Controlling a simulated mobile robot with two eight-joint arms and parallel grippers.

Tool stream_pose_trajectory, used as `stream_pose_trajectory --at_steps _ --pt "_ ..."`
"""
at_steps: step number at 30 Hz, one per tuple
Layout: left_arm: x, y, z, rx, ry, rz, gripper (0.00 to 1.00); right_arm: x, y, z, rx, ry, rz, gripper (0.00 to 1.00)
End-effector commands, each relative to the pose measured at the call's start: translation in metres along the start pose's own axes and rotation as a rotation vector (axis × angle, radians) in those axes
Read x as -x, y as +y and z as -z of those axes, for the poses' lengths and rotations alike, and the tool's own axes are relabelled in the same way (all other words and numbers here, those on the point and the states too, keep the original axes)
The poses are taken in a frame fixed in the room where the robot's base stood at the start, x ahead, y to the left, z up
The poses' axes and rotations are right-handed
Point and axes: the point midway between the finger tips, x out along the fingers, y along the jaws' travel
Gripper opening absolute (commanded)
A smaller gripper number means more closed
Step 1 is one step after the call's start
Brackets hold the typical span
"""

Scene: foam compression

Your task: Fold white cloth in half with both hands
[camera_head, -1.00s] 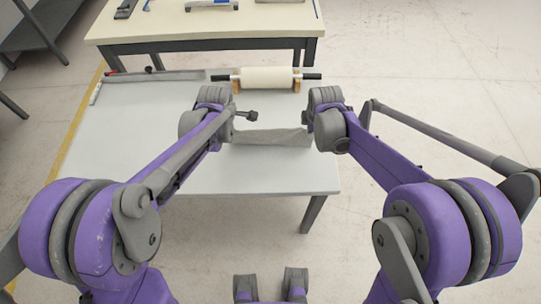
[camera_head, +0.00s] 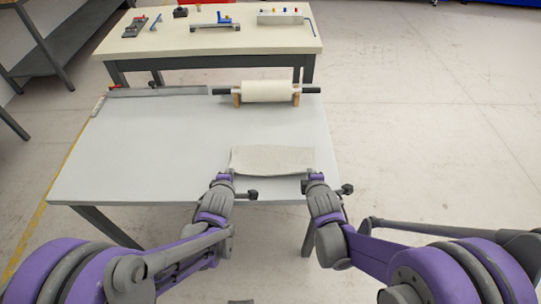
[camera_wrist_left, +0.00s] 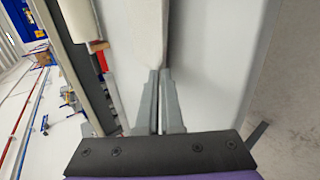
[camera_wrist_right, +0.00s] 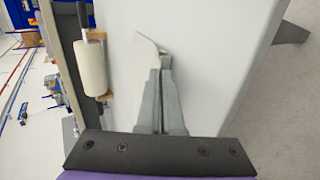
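The white cloth (camera_head: 272,160) looks like a small grey-white rectangle over the near right part of the table. Its near side lies between my two grippers. My left gripper (camera_head: 232,173) is at its near left corner, and in the left wrist view its fingers (camera_wrist_left: 159,72) are together on the end of the cloth (camera_wrist_left: 147,35). My right gripper (camera_head: 312,173) is at the near right corner, and its fingers (camera_wrist_right: 160,72) are together on the cloth (camera_wrist_right: 148,52). I cannot tell whether the cloth is in one layer or two.
The grey table (camera_head: 130,150) is bare left of the cloth. A roller of white material (camera_head: 267,91) on wooden supports stands at its back edge, with a long grey bar (camera_head: 160,91) left of it. A cream workbench (camera_head: 215,40) with tools stands behind.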

Motion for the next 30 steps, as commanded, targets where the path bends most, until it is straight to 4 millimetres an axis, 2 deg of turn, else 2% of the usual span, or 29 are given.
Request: stream_pose_trajectory --at_steps 2,9,12,20,30 --pt "0.000 0.000 0.000 0.000 0.000 0.001 0.00 0.000 0.000 0.000 0.000 0.000 0.001 0.00" --pt "0.000 0.000 0.000 0.000 0.000 0.002 0.41 0.000 0.000 0.000 -0.001 0.000 0.002 0.41" --pt "0.000 0.000 0.000 0.000 0.000 0.002 0.55 0.000 0.000 0.000 -0.001 0.000 0.002 0.55" --pt "0.004 0.002 0.000 0.000 0.000 0.002 0.55 0.004 0.002 0.000 -0.001 0.000 0.002 0.55" --pt "0.051 0.024 0.000 -0.001 0.000 0.003 0.55 0.051 0.024 0.000 -0.001 0.000 0.003 0.55"
